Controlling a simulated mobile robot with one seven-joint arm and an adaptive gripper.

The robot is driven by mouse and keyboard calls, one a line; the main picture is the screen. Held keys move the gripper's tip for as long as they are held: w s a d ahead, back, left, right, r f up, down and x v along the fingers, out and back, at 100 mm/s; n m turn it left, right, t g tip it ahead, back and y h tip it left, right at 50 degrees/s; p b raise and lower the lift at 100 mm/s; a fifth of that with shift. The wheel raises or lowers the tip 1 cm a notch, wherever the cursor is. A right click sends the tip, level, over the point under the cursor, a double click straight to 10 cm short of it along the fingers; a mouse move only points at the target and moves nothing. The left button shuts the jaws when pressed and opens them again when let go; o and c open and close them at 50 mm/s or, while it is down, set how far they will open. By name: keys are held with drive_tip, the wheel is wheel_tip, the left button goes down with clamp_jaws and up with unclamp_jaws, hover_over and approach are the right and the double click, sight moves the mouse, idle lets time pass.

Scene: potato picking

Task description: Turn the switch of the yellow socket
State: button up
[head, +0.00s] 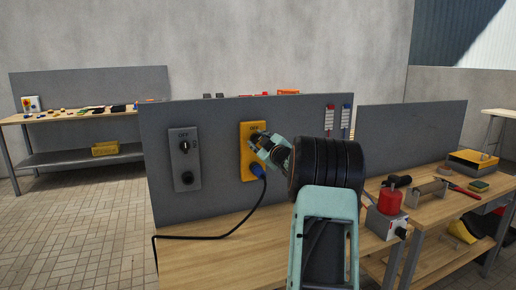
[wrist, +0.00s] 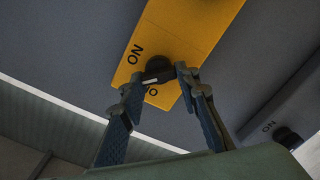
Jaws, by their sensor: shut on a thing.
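The yellow socket (head: 246,167) is mounted on the grey upright panel, with a blue plug (head: 258,171) and black cable at its lower end. In the wrist view the yellow socket (wrist: 195,28) has a black switch knob (wrist: 158,66) and a readable ON label. A second label is partly hidden by my gripper. My gripper (wrist: 163,78) is shut on the knob, one finger on each side. In the head view my gripper (head: 259,138) is at the upper part of the socket and hides the knob there. The knob's exact angle is hard to tell.
A grey socket (head: 185,160) with its own switch is on the same panel, to the left. The cable (head: 215,236) runs across the wooden bench (head: 200,265). A red-topped device (head: 391,205) stands at the right. The bench below the grey socket is mostly clear.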

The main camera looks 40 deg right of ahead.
drive_tip(key=n+b, duration=0.2)
drive_tip(key=n, duration=0.1)
drive_tip(key=n+b, duration=0.1)
drive_tip(key=shift+a+f+n, duration=0.1)
drive_tip(key=shift+f+n, duration=0.2)
drive_tip(key=shift+n+b, duration=1.7)
drive_tip(key=shift+n, duration=0.5)
drive_tip(key=shift+r, duration=0.1)
drive_tip(key=o, duration=1.2)
drive_tip(key=shift+c, duration=0.2)
drive_tip(key=shift+s, duration=0.1)
drive_tip(key=v, duration=1.1)
drive_tip(key=shift+s, duration=0.4)
